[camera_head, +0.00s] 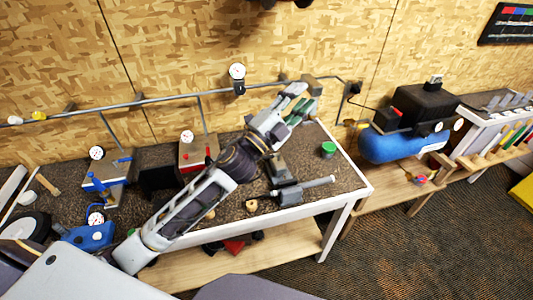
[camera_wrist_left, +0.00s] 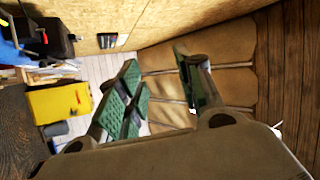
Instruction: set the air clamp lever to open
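My left gripper (camera_head: 297,103) reaches from the lower left across the bench, its fingers raised near the back right corner. In the left wrist view its two green-padded fingers (camera_wrist_left: 157,75) stand apart with nothing between them. I cannot tell for certain which part is the air clamp lever. A small red lever-like part (camera_head: 208,160) shows on a brown block with a gauge (camera_head: 187,137) at the bench's back, left of the gripper. The forearm hides part of the bench. My right gripper is not in view.
A pipe (camera_head: 150,98) with a gauge (camera_head: 237,71) runs along the back wall. A grey cylindrical tool (camera_head: 303,188) and green round container (camera_head: 328,149) are on the bench (camera_head: 345,170). A blue compressor (camera_head: 400,145) stands right, beyond the bench's edge.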

